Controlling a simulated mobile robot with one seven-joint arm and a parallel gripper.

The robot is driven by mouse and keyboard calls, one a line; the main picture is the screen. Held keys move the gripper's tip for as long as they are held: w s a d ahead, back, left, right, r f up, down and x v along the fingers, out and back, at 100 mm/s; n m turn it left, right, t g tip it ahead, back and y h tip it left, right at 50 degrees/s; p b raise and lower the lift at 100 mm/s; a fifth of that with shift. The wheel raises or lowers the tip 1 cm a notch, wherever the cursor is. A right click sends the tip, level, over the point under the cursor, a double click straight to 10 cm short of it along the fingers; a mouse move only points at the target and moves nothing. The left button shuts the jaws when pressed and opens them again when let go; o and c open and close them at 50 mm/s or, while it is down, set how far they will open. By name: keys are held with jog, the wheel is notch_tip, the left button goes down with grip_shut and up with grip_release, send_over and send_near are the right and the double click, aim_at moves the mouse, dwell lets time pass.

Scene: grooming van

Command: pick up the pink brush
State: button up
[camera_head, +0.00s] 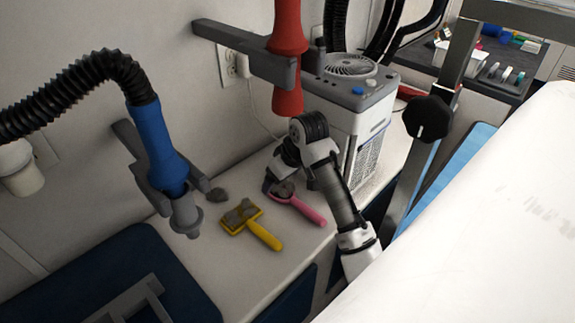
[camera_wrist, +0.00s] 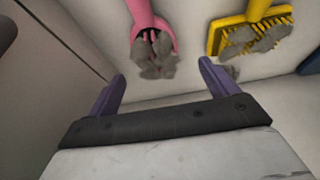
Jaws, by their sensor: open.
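The pink brush (camera_head: 302,206) lies on the white counter in the head view, its handle pointing to the lower right and grey fur on its head. In the wrist view the pink brush (camera_wrist: 142,16) is at the top, with its furry head towards me. My gripper (camera_wrist: 161,83) is open and empty, its purple fingers spread apart below the brush head in that picture. No contact with the brush shows.
A yellow brush (camera_head: 262,234) with grey fur lies to the left of the pink one, and also shows in the wrist view (camera_wrist: 262,18). A grey-white machine (camera_head: 345,110) stands behind my arm. A blue hose nozzle (camera_head: 160,150) hangs at left. A grey clump (camera_head: 216,195) lies near the wall.

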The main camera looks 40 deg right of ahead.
jog(key=x, duration=0.1)
jog(key=p+x, duration=0.1)
jog(key=x, duration=0.3)
jog(key=shift+d, duration=0.3)
jog(key=c, duration=1.1)
